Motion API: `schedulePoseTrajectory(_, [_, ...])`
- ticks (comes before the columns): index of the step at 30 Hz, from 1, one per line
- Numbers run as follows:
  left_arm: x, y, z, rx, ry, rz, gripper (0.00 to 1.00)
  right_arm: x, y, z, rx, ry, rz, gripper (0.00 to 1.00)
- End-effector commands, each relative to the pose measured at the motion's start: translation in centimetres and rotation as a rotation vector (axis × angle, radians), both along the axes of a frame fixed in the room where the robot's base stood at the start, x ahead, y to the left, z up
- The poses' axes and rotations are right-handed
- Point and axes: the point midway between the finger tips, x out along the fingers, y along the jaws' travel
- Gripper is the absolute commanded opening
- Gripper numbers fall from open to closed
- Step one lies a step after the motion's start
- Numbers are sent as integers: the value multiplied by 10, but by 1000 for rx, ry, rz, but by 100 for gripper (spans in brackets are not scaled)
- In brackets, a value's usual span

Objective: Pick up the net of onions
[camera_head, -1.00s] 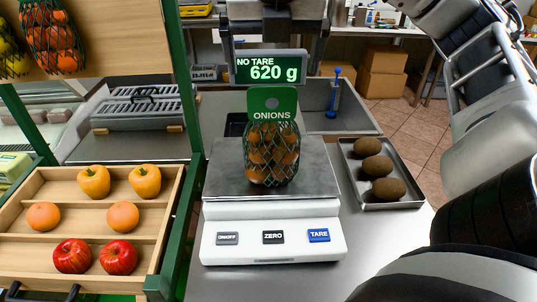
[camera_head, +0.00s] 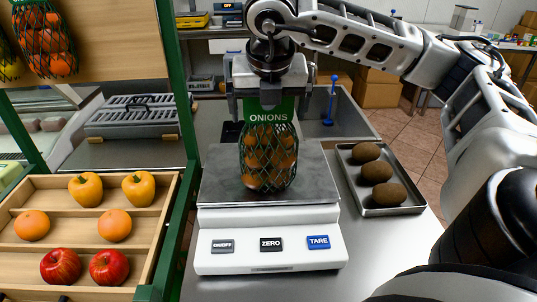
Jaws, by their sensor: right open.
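The net of onions (camera_head: 268,158) stands upright on the metal plate (camera_head: 215,180) of a white scale (camera_head: 270,258). Its green header card (camera_head: 269,114), printed ONIONS, is at the top. My right gripper (camera_head: 269,108) comes down from above, over the card. Its two fingers are apart, one on each side of the card, and hold nothing. The gripper covers the top of the card and the scale's display. My left gripper is not in view.
A metal tray (camera_head: 351,182) with three brown oval items sits right of the scale. A wooden crate (camera_head: 152,228) with peppers, oranges and apples is at left, beside a green post (camera_head: 182,100). A sink (camera_head: 345,120) lies behind.

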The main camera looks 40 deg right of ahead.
Motion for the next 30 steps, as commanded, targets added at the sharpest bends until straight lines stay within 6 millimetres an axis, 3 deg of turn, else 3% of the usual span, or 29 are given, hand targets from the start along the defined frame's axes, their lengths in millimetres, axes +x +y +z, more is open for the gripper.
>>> schedulePoseTrajectory(4, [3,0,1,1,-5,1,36,0,0,0,0,0,0,100])
schedulePoseTrajectory(12, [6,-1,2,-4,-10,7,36,0,0,0,1,-1,-1,25])
schedulePoseTrajectory(14, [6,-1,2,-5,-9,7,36,1,0,2,0,-5,-1,11])
schedulePoseTrajectory(23, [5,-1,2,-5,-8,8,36,1,0,4,1,-6,0,11])
schedulePoseTrajectory(30, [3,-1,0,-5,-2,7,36,1,1,21,1,-8,-1,11])
